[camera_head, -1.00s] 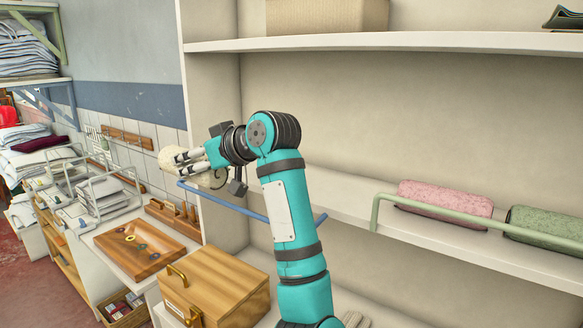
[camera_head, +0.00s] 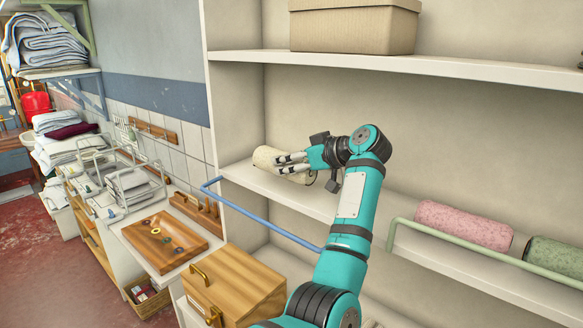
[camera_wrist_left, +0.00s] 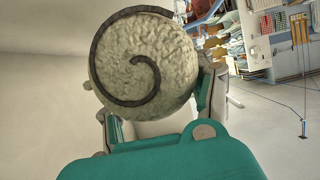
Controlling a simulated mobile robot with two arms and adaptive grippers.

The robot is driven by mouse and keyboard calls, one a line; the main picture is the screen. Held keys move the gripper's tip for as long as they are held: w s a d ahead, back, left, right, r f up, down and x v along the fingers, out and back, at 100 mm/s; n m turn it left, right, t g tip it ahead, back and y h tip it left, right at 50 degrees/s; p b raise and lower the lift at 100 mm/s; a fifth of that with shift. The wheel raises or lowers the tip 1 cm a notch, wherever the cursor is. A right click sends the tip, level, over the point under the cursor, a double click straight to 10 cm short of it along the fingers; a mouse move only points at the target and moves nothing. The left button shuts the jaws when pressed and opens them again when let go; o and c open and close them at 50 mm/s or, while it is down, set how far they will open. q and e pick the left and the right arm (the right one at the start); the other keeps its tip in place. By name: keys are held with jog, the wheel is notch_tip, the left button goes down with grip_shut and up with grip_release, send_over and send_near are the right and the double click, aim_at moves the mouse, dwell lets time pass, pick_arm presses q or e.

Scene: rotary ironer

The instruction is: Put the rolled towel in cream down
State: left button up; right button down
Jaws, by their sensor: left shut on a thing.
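The cream rolled towel (camera_head: 280,160) is at the left part of the middle shelf (camera_head: 300,198), inside the blue rail (camera_head: 262,224). In the left wrist view its spiral end (camera_wrist_left: 146,62) faces the camera, with a dark spiral line. My left gripper (camera_head: 285,164) is shut on the towel, with its fingers on either side of the roll. The towel is at about the height of the shelf board; I cannot tell whether it touches it. My right gripper is not in view.
A pink roll (camera_head: 463,225) and a green roll (camera_head: 555,258) lie on the same shelf at the right, behind a green rail (camera_head: 480,262). A beige box (camera_head: 355,27) stands on the upper shelf. A wooden box (camera_head: 232,285) and a wooden tray (camera_head: 165,240) are at lower left.

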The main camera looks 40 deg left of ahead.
aim_at(291, 175)
pick_arm(q)
jog(key=shift+f+p, duration=0.3)
jog(key=shift+p, duration=0.05)
notch_tip(291, 175, down, 2)
jog(key=shift+f+p, duration=0.1)
jog(key=shift+p, duration=0.55)
jog(key=shift+f, duration=0.35)
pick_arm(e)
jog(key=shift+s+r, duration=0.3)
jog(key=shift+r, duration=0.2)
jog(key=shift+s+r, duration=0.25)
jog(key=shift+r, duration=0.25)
pick_arm(q)
jog(key=shift+f, duration=0.1)
jog(key=o, duration=1)
jog(key=shift+o, duration=0.9)
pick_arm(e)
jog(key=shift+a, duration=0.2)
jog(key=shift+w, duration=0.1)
